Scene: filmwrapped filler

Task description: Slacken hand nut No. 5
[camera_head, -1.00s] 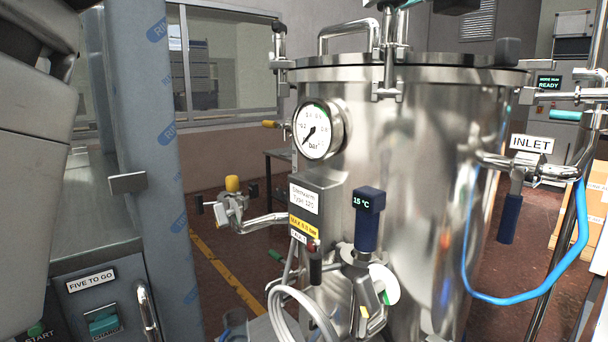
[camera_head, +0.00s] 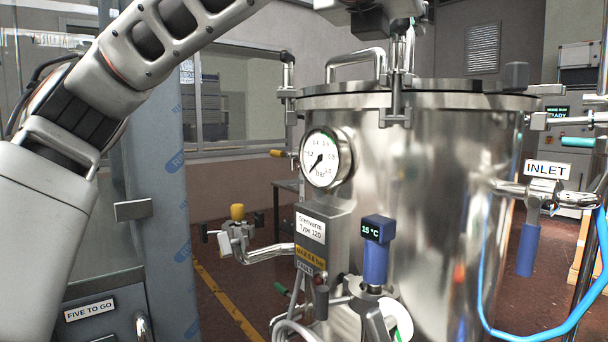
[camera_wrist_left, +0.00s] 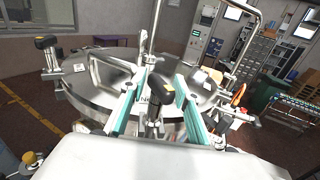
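The steel vessel (camera_head: 440,190) has a lid clamped by hand nuts. A hand nut with a black knob (camera_wrist_left: 158,95) stands at the near lid rim in the left wrist view, beside a plate with lettering starting "N"; its number is not readable. My left gripper (camera_wrist_left: 162,76) has its two teal-lined fingers apart, one on each side of this knob, with gaps visible. In the head view the nut's bolt (camera_head: 398,60) shows at the front rim; its top and my left gripper (camera_head: 385,12) are mostly cut off by the upper edge. My right gripper is not in view.
Another black-knobbed nut (camera_wrist_left: 46,43) stands on the lid's left rim. A lid handle (camera_head: 352,58) rises behind the front nut. A pressure gauge (camera_head: 326,158), a blue-handled INLET valve (camera_head: 528,250) and a blue hose (camera_head: 560,330) are on the vessel's side.

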